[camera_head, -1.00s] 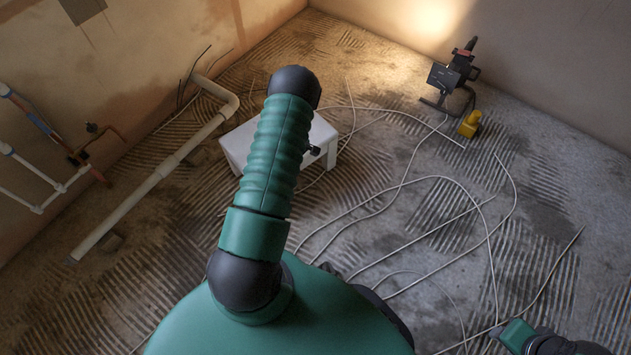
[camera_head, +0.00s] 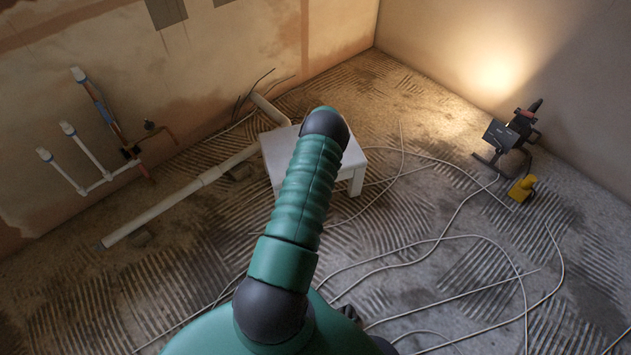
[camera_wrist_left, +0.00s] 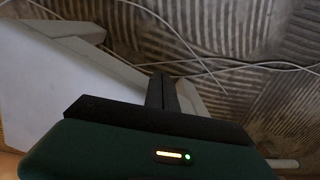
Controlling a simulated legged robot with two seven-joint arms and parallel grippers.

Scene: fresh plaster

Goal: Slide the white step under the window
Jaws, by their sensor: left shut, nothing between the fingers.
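The white step (camera_head: 281,150) stands on the floor near the left wall, in the middle of the head view. My green arm link covers part of its top. A white leg shows at its right side. In the left wrist view the pale step top (camera_wrist_left: 45,85) fills the left side. My left gripper (camera_wrist_left: 162,92) is shut and empty beside the step's edge; I cannot tell whether it touches. In the head view that gripper is hidden behind my arm. My right gripper is not in view. No window is in view.
A pale pipe (camera_head: 185,197) runs along the left wall's foot and passes behind the step's corner. Copper and white pipes (camera_head: 112,165) stick out of that wall. Loose cables (camera_head: 450,238) cross the floor. A lit work lamp (camera_head: 507,137) and a yellow object (camera_head: 521,188) stand right.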

